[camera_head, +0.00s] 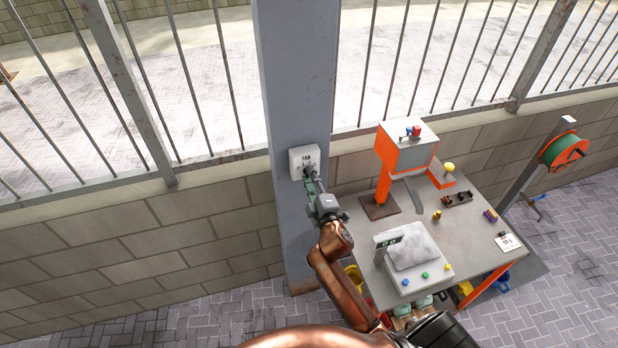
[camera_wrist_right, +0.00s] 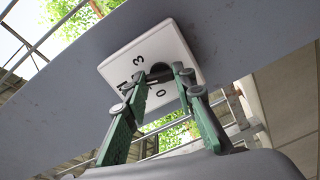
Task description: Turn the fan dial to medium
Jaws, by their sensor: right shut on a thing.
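The fan control (camera_head: 300,156) is a white box marked "FAN" on the grey post in the camera_head view. In the right wrist view its white plate (camera_wrist_right: 112,68) shows tilted, with a "3" and a "0" legible. The dark fan dial (camera_wrist_right: 160,69) sits on the plate, partly hidden by my fingers; which mark it points to cannot be told. My right gripper (camera_head: 311,179) reaches up to the box, and its green fingers (camera_wrist_right: 159,76) are shut on the dial from both sides. My left gripper is not in view.
A grey workbench (camera_head: 468,235) stands to the right of the post (camera_head: 290,95), with an orange-and-white machine (camera_head: 405,150) and a scale-like unit (camera_head: 415,250) on it. A green cable reel (camera_head: 563,151) is at far right. A low block wall with railings runs behind.

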